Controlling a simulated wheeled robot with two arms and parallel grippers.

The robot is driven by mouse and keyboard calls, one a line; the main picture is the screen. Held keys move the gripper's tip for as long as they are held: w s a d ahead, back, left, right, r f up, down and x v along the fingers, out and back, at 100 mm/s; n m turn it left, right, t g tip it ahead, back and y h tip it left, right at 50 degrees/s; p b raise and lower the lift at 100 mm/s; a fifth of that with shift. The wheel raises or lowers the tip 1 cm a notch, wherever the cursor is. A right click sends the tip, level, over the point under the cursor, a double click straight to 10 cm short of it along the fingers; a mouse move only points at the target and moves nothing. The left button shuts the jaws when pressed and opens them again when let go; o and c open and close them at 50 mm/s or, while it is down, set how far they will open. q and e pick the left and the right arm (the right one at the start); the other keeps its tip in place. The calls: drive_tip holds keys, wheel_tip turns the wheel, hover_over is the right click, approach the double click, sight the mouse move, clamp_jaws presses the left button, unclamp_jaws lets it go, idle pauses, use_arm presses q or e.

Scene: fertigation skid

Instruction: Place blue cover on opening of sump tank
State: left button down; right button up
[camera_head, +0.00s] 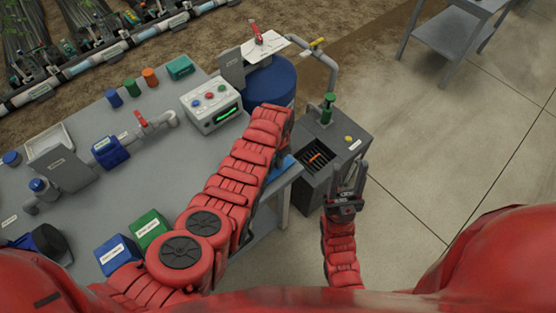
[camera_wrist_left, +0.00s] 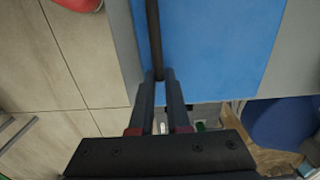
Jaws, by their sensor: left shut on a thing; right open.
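The blue cover (camera_wrist_left: 225,45) is a flat blue panel with a dark bar-like handle (camera_wrist_left: 154,35). My left gripper (camera_wrist_left: 159,76) is shut on this handle. In the head view only a sliver of the cover (camera_head: 281,170) shows at the table's right edge, below my left arm, which hides the rest and most of that gripper. I cannot tell whether the cover is resting or lifted. The sump tank (camera_head: 346,136) is a dark grey box right of the table. Its square opening (camera_head: 316,159) is uncovered, with something orange inside. My right gripper (camera_head: 347,188) is open beside the tank's front right.
The grey table (camera_head: 87,130) holds a control box (camera_head: 211,107), valves, and small coloured blocks. A blue drum (camera_head: 270,82) stands behind the tank. A pipe with a yellow valve (camera_head: 318,43) and a green cylinder (camera_head: 327,108) rise by the tank.

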use_arm(q)
drive_tip(key=shift+f, duration=0.1)
drive_tip(key=c, duration=0.9)
unclamp_jaws()
